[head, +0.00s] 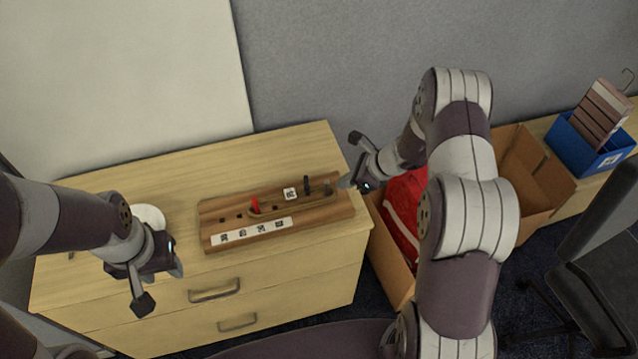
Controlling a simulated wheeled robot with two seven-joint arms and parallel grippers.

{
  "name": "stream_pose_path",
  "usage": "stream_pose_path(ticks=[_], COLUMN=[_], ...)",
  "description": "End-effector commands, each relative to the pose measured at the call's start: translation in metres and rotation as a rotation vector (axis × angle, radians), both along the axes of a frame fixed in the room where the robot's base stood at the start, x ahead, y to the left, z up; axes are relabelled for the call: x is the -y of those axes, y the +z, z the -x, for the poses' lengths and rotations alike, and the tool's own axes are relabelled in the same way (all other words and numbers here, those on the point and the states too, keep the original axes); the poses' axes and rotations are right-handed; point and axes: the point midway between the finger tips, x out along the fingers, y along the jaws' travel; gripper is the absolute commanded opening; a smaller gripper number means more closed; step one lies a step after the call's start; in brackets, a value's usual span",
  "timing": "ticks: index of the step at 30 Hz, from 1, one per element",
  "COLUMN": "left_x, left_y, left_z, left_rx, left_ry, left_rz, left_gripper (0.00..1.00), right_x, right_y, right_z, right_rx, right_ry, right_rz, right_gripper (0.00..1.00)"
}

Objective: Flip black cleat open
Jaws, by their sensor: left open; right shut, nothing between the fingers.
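A brown wooden board (228,232) lies on the cabinet top, with a red upright piece (255,204) left of its middle. A small black upright piece (307,185), which looks like the black cleat, stands toward its right back; its exact shape is too small to tell. A thin curved brass-coloured strip runs along the board between them. My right gripper (344,183) is shut and empty beside the board's right end, to the right of the black piece and apart from it. My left gripper (177,264) is open and empty at the front left, away from the board.
The board carries white labels with dark markings (252,230). A round white object (148,217) sits partly hidden behind my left arm. Right of the cabinet (165,178) stand a cardboard box with red cloth (402,207) and a blue bin (580,150). The cabinet top behind the board is clear.

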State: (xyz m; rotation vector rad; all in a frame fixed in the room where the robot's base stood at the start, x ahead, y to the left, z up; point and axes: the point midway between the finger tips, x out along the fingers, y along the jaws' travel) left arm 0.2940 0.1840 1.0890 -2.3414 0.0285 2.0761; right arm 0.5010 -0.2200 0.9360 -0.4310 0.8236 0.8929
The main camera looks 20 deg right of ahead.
Motion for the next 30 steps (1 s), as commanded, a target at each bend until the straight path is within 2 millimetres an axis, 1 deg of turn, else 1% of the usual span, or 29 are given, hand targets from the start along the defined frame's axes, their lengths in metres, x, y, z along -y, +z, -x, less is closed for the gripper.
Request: stream_pose_path(ticks=[3, 8, 9, 12, 15, 19, 30], left_x=[0.000, 0.000, 0.000, 0.000, 0.000, 0.000, 0.000], left_y=[0.006, 0.012, 0.017, 0.022, 0.025, 0.025, 0.024], left_z=[0.000, 0.000, 0.000, 0.000, 0.000, 0.000, 0.000], left_rx=[0.000, 0.000, 0.000, 0.000, 0.000, 0.000, 0.000], left_ry=[0.000, 0.000, 0.000, 0.000, 0.000, 0.000, 0.000], left_rz=[0.000, 0.000, 0.000, 0.000, 0.000, 0.000, 0.000], left_gripper=[0.43, 0.43, 0.43, 0.43, 0.43, 0.43, 0.43], right_x=[-0.014, -0.031, -0.037, -0.049, -0.056, -0.060, -0.063], right_y=[-0.020, -0.045, -0.043, -0.047, -0.050, -0.052, -0.053], right_z=[-0.008, -0.020, -0.025, -0.033, -0.039, -0.042, -0.043], right_rx=[-0.004, -0.003, -0.001, -0.001, 0.000, 0.000, 0.000], right_ry=[0.002, 0.003, 0.004, 0.001, 0.002, 0.001, 0.001], right_rz=[0.000, 0.001, 0.002, 0.001, 0.001, 0.001, 0.001], right_gripper=[0.00, 0.00, 0.00, 0.00, 0.00, 0.00, 0.00])
